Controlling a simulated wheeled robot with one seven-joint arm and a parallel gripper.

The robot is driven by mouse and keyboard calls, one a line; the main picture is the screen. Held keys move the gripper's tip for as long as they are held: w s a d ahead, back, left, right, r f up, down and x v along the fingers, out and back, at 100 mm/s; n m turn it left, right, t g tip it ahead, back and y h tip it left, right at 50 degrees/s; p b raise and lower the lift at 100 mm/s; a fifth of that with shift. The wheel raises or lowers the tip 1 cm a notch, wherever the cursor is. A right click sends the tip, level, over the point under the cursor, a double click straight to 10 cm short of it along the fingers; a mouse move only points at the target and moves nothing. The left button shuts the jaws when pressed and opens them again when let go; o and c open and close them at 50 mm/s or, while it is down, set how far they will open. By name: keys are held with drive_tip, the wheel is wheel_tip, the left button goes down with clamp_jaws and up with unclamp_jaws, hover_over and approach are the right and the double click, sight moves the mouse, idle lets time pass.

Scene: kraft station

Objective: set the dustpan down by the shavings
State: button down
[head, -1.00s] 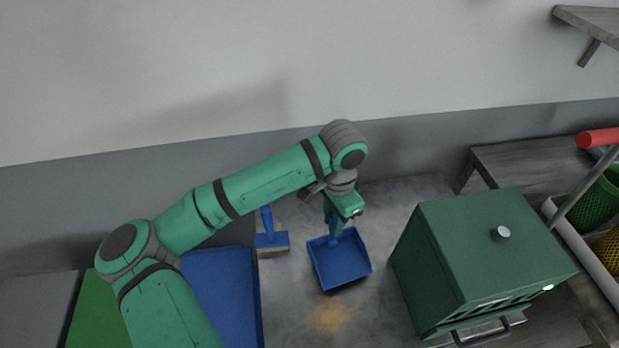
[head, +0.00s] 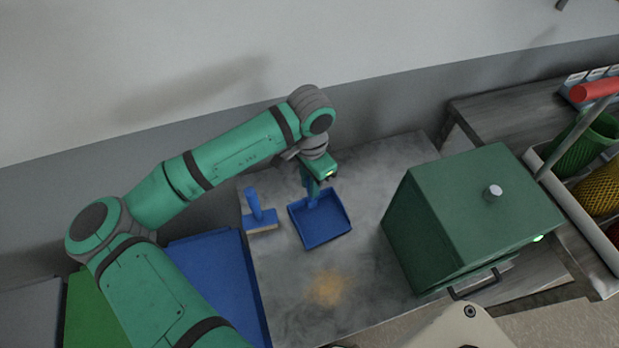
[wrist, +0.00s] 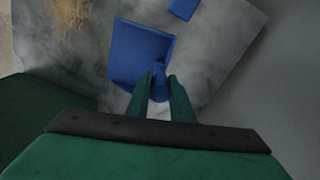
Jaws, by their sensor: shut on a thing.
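The blue dustpan (head: 322,222) is over the grey worktop, just behind the pale brown shavings (head: 328,287) in the head view. My gripper (head: 318,183) is shut on its handle. In the wrist view the fingers (wrist: 160,90) close around the handle, and the dustpan's tray (wrist: 138,52) extends beyond them. The shavings (wrist: 68,12) lie at the upper left there, apart from the pan. I cannot tell whether the pan touches the worktop.
A blue hand brush (head: 260,212) stands left of the dustpan. A dark green box (head: 450,220) with a front handle stands to the right. A blue panel (head: 215,270) lies at the left. The worktop (head: 375,300) around the shavings is clear.

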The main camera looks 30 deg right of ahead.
drive_tip(key=shift+f, duration=0.45)
idle(0.5)
drive_tip(key=c, duration=1.5)
unclamp_jaws()
wheel_tip(320, 180, up, 11)
drive_tip(key=shift+f, duration=0.1)
drive_tip(key=shift+w, duration=0.1)
